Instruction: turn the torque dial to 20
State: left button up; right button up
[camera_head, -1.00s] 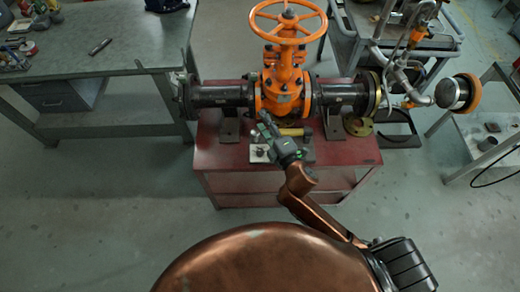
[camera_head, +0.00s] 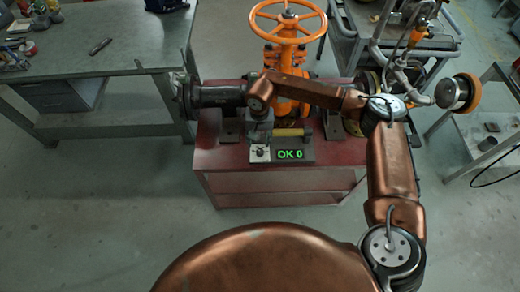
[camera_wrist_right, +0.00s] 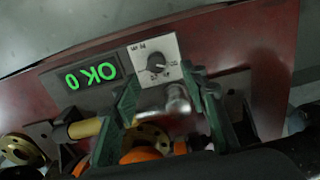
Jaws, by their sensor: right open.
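The torque dial (camera_head: 260,151) is a small dark knob on a pale square plate at the front of the red bench. It also shows in the right wrist view (camera_wrist_right: 156,63), upside down, with marks too small to read. The black display (camera_head: 291,155) beside it reads "OK 0" in green. My right gripper (camera_head: 259,134) hangs just behind the dial in the head view. In the right wrist view its open fingers (camera_wrist_right: 161,80) lie either side of a shiny metal part (camera_wrist_right: 165,103), just short of the dial and apparently not touching it. My left gripper is out of view.
A yellow handle (camera_head: 289,132) lies behind the display. The orange valve (camera_head: 289,95), with its handwheel (camera_head: 288,20) and dark pipe (camera_head: 218,96), stands behind the dial. A grey workbench (camera_head: 100,45) is at left. Open floor lies in front of the bench.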

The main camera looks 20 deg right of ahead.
aim_at(260, 151)
jog(key=shift+w+d+f, duration=0.1)
jog(key=shift+w+d, duration=0.05)
jog(key=shift+d, duration=0.25)
notch_tip(260, 151, down, 8)
jog(key=shift+a+r+b, duration=0.1)
jog(key=shift+r+b, duration=0.15)
jog(key=shift+b, duration=0.25)
jog(key=shift+c, duration=0.5)
grip_shut()
